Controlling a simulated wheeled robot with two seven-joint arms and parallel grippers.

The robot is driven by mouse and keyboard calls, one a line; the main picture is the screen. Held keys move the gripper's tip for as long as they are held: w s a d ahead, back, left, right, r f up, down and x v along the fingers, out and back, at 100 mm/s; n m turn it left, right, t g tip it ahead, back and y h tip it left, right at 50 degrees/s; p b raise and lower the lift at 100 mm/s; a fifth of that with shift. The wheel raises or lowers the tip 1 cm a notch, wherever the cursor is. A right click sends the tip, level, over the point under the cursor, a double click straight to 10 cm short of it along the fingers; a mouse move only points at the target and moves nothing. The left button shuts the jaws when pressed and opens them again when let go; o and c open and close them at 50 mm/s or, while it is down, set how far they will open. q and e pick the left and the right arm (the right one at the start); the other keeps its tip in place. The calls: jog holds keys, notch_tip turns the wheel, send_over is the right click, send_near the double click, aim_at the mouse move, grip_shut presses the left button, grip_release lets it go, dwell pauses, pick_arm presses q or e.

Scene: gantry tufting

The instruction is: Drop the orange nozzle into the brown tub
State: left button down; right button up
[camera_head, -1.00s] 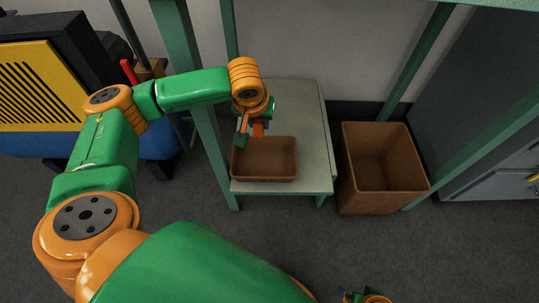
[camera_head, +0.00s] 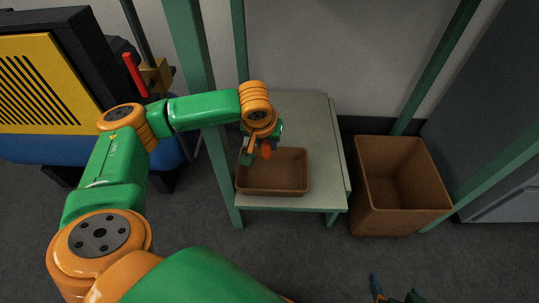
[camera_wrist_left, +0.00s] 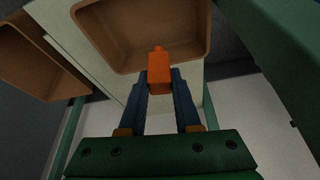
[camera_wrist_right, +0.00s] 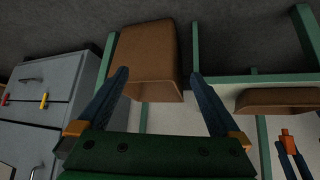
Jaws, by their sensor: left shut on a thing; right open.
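The orange nozzle (camera_head: 266,151) is held between the fingers of my left gripper (camera_head: 257,152), over the far edge of a shallow brown tub (camera_head: 272,192). In the left wrist view the nozzle (camera_wrist_left: 158,74) sticks out past the fingertips, with the tub (camera_wrist_left: 190,45) beyond it. The tub looks empty and stands on a pale table. The right wrist view also shows the nozzle (camera_wrist_right: 287,138) and the tub (camera_wrist_right: 280,98). My right gripper (camera_head: 395,288) is open and empty at the bottom edge of the head view; its fingers (camera_wrist_right: 160,74) are spread.
A taller brown bin (camera_head: 400,185) stands on the floor right of the table (camera_head: 325,135). Green frame posts (camera_head: 190,60) rise around the table. A grey cabinet (camera_head: 500,205) is at the right, and a yellow-and-black machine (camera_head: 40,85) at the left. The floor in front is clear.

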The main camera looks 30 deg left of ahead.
aim_at(267, 151)
pick_arm(q)
jog(key=shift+f+b, duration=0.5)
jog(key=shift+b, duration=0.05)
jog(key=shift+f+b, duration=0.45)
jog(key=shift+b, duration=0.25)
pick_arm(e)
jog(key=w+a+r+t+y, duration=0.1)
jog(key=w+a+r+t, duration=0.1)
jog(key=w+r+t, duration=0.4)
jog(key=w+a+r+t+y, duration=0.1)
jog(key=w+r+t+y, duration=0.15)
jog(key=r, duration=0.55)
pick_arm(q)
jog(key=shift+f+b, duration=0.25)
jog(key=shift+b, duration=0.15)
jog(key=shift+f+b, duration=0.3)
jog(key=shift+b, duration=0.2)
pick_arm(e)
jog(key=s+a+r+n+t+y, duration=0.1)
jog(key=s+r+t, duration=0.3)
jog(key=r+t, duration=0.4)
notch_tip(267, 151, up, 4)
jog(key=shift+s+r+n+y, duration=0.2)
jog(key=shift+s+n+y, duration=0.2)
jog(key=shift+y, duration=0.35)
jog(key=shift+w+a, duration=0.1)
pick_arm(q)
jog(key=c, duration=0.5)
grip_release()
jog(key=shift+c, duration=0.2)
